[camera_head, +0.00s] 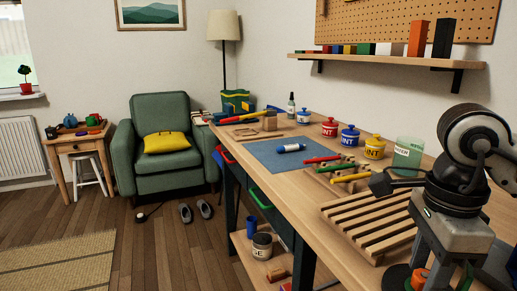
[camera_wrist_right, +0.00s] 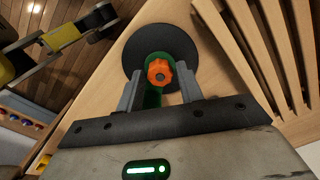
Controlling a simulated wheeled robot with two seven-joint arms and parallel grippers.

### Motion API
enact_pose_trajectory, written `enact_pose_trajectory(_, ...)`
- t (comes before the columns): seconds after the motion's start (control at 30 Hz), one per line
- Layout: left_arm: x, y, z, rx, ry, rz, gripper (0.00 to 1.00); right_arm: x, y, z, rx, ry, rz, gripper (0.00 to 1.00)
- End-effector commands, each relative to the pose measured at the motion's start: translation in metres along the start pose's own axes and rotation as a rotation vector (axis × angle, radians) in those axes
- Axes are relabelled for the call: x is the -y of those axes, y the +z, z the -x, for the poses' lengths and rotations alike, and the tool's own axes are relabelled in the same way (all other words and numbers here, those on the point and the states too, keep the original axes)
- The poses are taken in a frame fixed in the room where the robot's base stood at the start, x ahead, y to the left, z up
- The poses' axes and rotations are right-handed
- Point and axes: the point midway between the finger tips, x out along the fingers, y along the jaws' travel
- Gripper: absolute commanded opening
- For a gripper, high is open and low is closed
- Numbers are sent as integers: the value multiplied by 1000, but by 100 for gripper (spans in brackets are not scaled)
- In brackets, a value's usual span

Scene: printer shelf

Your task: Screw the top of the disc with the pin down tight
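A black disc (camera_wrist_right: 118,58) lies flat on the wooden top in the right wrist view. A green post (camera_wrist_right: 152,98) stands at it, with an orange lobed knob (camera_wrist_right: 159,72) on top. The knob also shows at the bottom of the head view (camera_head: 419,277), beside the dark disc (camera_head: 396,277). My right gripper (camera_wrist_right: 160,78) is open, pointing down, with one finger on either side of the knob and a gap showing on each side. Whether the knob is fully seated is hidden from above.
A slatted wooden rack (camera_head: 370,220) stands just behind the disc. Coloured pens (camera_head: 325,165), a blue mat (camera_head: 278,156), paint pots (camera_head: 375,146) and a pale green jar (camera_head: 408,152) stand farther back on the bench. Bins hang under its left edge.

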Motion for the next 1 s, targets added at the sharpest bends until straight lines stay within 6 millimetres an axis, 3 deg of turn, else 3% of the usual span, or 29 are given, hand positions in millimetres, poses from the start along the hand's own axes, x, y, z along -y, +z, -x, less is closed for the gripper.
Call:
enact_pose_trajectory(0.53,1,8,-5,0,0,0,32,0,0,0,-1,0,980,37)
enact_pose_trajectory(0.67,1,9,-5,0,0,0,32,0,0,0,0,0,1077,37)
enact_pose_trajectory(0.87,1,9,-5,0,0,0,32,0,0,0,0,0,1086,37)
enact_pose_trajectory(0.93,1,9,-5,0,0,0,32,0,0,0,0,0,1086,20)
enact_pose_trajectory(1.0,1,9,-5,0,0,0,32,0,0,0,0,0,1085,16)
